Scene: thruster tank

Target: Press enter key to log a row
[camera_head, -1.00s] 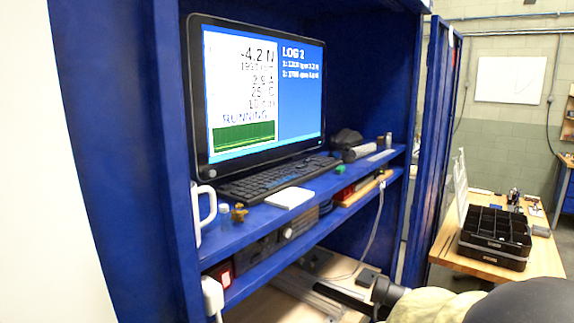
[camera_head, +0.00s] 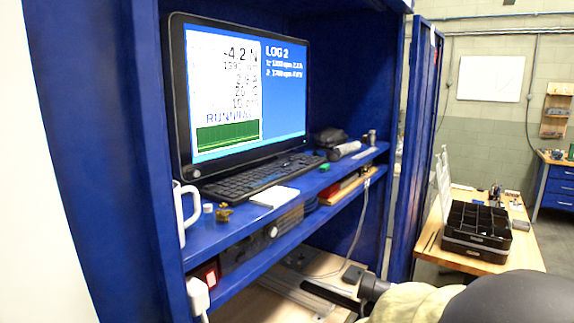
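A black keyboard (camera_head: 262,177) lies on the upper blue shelf, in front of the monitor. The enter key is too small to pick out. The monitor (camera_head: 240,90) shows "LOG 2" with two rows on a blue panel, and "RUNNING" above a green graph. My gripper (camera_head: 325,292) shows as dark parts at the bottom, in front of the cabinet and below the keyboard, well apart from it. Whether its fingers are open or shut is not clear.
A white mug (camera_head: 186,212), a small brass piece (camera_head: 224,213) and a white pad (camera_head: 274,197) stand along the shelf's front edge. A grey cylinder (camera_head: 345,150) lies right of the keyboard. A lower shelf holds equipment. A black tray (camera_head: 477,228) sits on a wooden table (camera_head: 510,258) at right.

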